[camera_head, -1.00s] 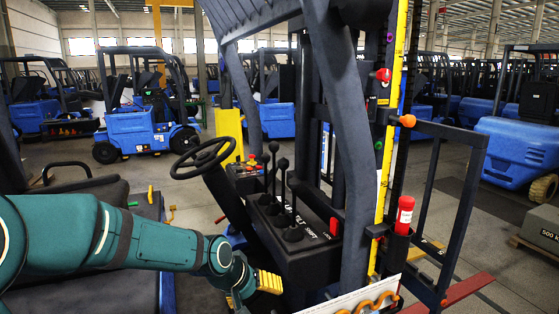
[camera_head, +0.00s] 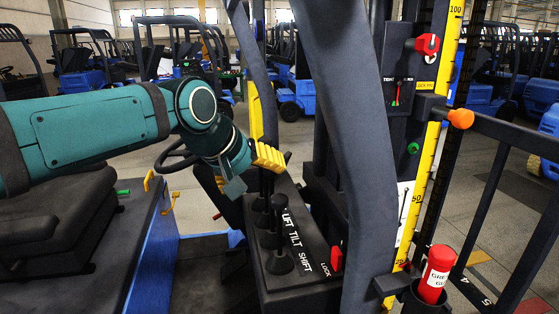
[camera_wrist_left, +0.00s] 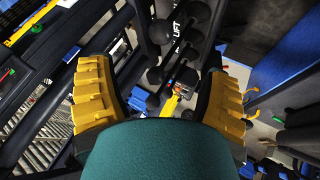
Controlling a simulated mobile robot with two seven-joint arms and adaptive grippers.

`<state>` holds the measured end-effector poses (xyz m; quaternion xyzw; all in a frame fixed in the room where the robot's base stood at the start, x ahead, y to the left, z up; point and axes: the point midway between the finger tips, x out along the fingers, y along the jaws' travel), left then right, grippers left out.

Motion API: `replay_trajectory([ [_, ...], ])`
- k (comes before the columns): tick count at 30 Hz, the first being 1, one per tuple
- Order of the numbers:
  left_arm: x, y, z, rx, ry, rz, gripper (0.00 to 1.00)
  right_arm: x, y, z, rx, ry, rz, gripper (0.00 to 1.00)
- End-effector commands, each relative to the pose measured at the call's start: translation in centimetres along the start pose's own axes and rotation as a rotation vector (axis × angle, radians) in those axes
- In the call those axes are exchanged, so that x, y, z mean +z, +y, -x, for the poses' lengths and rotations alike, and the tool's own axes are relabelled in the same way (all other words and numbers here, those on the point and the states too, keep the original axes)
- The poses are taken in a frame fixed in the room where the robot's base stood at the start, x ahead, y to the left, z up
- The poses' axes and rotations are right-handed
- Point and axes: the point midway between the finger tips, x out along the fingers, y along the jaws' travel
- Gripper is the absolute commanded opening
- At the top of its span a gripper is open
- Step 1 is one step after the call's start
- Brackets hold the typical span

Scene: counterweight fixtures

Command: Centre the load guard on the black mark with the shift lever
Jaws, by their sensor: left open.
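The shift lever (camera_head: 281,235) is the nearest of the black-knobbed levers on the console; the word SHIFT is printed beside its base. My left gripper (camera_head: 240,170) is open above the lever row, behind and left of the shift lever's knob, and not closed on it. In the left wrist view its yellow fingers (camera_wrist_left: 160,95) are wide apart, with several black lever knobs ahead; I cannot tell which is the shift lever there. The load guard seems to be the dark frame (camera_head: 492,195) at the right, partly cut off. I cannot make out the black mark. My right gripper is not in view.
A thick dark post (camera_head: 360,150) stands right of the console (camera_head: 300,285). Beside it are a yellow scale (camera_head: 420,190), an orange knob (camera_head: 460,118) and a red cylinder (camera_head: 436,272). A red lock switch (camera_head: 336,259) sits by the levers. The seat (camera_head: 60,230) is at left.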

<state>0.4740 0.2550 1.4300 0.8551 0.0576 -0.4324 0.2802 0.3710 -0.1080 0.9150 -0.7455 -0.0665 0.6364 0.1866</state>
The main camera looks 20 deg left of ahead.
Motion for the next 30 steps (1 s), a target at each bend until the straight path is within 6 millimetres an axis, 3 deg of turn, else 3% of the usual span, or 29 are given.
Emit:
replay_trajectory([
  [8,0.1,-0.1,-1.2,-0.001,0.0,0.0,0.78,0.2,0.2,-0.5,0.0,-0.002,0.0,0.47],
  [21,0.1,-0.1,-8.7,0.0,-0.001,0.0,0.78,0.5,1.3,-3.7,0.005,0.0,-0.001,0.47],
  [30,0.0,0.0,-11.5,0.0,0.001,-0.001,0.78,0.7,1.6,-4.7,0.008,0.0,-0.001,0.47],
])
